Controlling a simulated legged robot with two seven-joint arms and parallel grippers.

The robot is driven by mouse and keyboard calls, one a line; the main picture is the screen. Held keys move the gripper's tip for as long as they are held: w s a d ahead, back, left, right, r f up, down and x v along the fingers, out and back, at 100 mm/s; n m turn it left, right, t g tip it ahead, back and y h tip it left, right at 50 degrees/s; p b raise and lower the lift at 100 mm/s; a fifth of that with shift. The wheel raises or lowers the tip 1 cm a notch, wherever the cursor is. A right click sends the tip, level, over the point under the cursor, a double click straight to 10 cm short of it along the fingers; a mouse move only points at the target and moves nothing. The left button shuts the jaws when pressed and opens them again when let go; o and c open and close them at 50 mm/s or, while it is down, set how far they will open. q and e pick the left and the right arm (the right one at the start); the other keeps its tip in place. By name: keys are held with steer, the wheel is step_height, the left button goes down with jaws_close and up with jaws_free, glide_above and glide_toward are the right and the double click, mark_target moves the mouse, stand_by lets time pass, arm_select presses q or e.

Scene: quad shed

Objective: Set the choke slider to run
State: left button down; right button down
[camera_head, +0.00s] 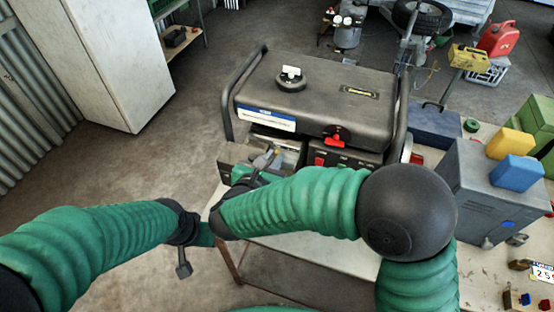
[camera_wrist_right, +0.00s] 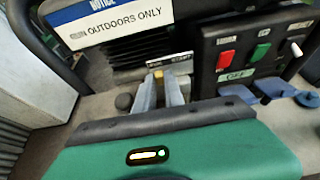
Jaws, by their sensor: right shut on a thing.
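The generator (camera_head: 320,95) stands on a bench, with its choke slider on the front. In the right wrist view, a small yellowish piece of the choke slider (camera_wrist_right: 158,74) shows at my right gripper's (camera_wrist_right: 160,86) fingertips. It lies just below the left part of a small label (camera_wrist_right: 170,60) that seems to read RUN and START. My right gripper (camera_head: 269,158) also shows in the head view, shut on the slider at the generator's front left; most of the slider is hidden. My left gripper (camera_head: 183,262) hangs low on the left, away from the generator; its fingers are unclear.
The front panel has a red switch (camera_wrist_right: 227,60) and a green switch (camera_wrist_right: 262,52). A red knob (camera_head: 335,141) sits above it. A grey metal box (camera_head: 480,185) with yellow and blue blocks stands at the right. The floor left of the bench is clear.

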steer(key=c, duration=1.4)
jaws_free()
steer(key=shift+a, duration=0.1)
